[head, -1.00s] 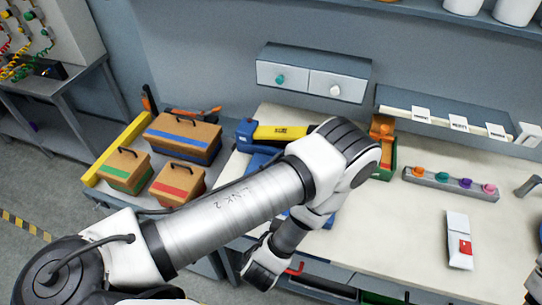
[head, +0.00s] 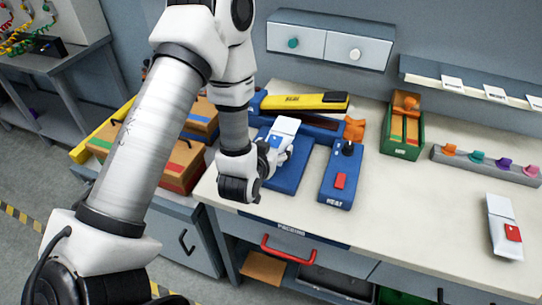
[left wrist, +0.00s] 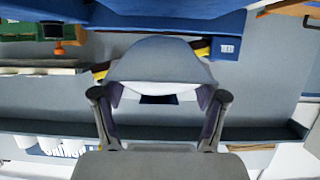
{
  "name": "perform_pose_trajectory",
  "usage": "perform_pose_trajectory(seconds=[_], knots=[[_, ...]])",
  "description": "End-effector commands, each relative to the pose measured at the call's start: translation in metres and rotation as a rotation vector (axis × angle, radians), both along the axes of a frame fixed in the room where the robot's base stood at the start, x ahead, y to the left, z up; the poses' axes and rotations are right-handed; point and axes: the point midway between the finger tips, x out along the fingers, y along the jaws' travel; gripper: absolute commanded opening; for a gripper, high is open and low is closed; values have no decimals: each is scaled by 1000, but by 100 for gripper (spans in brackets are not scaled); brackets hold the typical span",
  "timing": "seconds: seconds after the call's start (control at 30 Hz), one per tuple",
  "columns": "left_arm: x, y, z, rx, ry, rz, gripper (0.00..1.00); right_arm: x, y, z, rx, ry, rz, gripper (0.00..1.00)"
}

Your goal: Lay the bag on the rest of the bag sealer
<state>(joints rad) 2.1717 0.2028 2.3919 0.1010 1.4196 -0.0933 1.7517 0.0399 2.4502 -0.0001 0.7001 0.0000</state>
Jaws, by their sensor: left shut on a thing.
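A white bag with a blue label (head: 286,126) is held by my left gripper (head: 281,156) over the blue rest (head: 295,178) of the bag sealer in the head view. The bag is tilted. I cannot tell whether it touches the rest. In the left wrist view the bag (left wrist: 160,62) spans between the two fingers of the left gripper (left wrist: 160,105), which is shut on it. The sealer's yellow lever (head: 305,102) lies behind the bag. A blue heat box with a red button (head: 337,190) stands right of the rest. My right gripper is not in view.
A second white bag with a red label (head: 503,228) lies at the right. A green bin (head: 402,138) and a strip of coloured knobs (head: 487,163) are at the back right. Boxes (head: 180,165) stand left, partly behind my arm.

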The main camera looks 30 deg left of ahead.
Motion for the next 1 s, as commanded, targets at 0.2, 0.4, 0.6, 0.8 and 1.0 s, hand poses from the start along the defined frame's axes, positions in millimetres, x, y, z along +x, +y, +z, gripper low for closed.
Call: perform_pose_trajectory(seconds=[0.2,0.4,0.6,0.8,1.0], knots=[[8,12,-18,4,6,-2,29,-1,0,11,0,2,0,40],[8,12,-37,3,0,-1,29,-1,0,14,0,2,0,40],[8,12,-39,3,1,-1,29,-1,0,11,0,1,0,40],[8,12,-40,2,1,-1,97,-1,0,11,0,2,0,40],[8,12,-40,2,1,-1,97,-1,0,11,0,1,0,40]])
